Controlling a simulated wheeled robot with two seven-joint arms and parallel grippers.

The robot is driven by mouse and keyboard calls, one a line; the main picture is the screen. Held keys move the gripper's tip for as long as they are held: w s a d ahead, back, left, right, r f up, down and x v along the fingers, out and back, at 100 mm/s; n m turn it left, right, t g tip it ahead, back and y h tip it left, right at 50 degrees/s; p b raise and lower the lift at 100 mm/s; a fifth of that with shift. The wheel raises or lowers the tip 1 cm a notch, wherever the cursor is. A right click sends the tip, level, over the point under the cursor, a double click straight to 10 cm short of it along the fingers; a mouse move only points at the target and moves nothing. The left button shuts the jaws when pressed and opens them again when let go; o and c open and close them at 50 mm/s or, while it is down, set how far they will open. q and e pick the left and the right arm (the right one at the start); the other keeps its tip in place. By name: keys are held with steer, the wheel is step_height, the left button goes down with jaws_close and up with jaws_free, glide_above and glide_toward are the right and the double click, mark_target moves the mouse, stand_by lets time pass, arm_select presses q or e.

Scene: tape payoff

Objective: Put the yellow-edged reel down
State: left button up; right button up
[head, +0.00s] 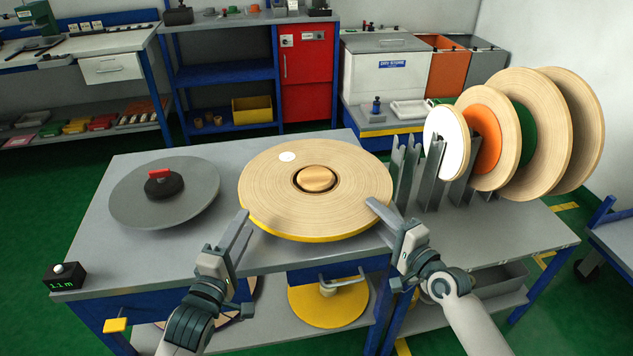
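The yellow-edged reel (290,212) is a wide, pale tan disc with a yellow rim along its front side, lying flat at the middle front of the bench. It has a dark ring and a round tan core at its centre, and a white round label on top. My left gripper (246,222) is at its front left rim and my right gripper (373,212) at its front right rim. Each has its fingers at the rim, seemingly closed on it. The reel hides its own underside, so I cannot tell whether it touches the bench.
A grey round plate (195,206) with a red-topped black hub lies left on the bench (125,245). A rack (432,190) at right holds several upright reels, one with an orange centre (485,135). A small display box (64,276) sits at the front left corner. A yellow disc (325,308) is below.

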arm_select(q)
steer(key=shift+a+r, duration=0.15)
steer(key=shift+r, duration=0.15)
arm_select(e)
steer(key=shift+a, duration=0.15)
arm_select(q)
steer(key=shift+r, duration=0.1)
steer(key=shift+w+r, duration=0.1)
arm_select(e)
steer(key=shift+s+d, duration=0.2)
steer(key=shift+d, duration=0.05)
steer(key=v, duration=1.1)
steer(key=shift+s, duration=0.2)
arm_select(q)
steer(key=shift+d, duration=0.2)
arm_select(e)
steer(key=shift+d, duration=0.15)
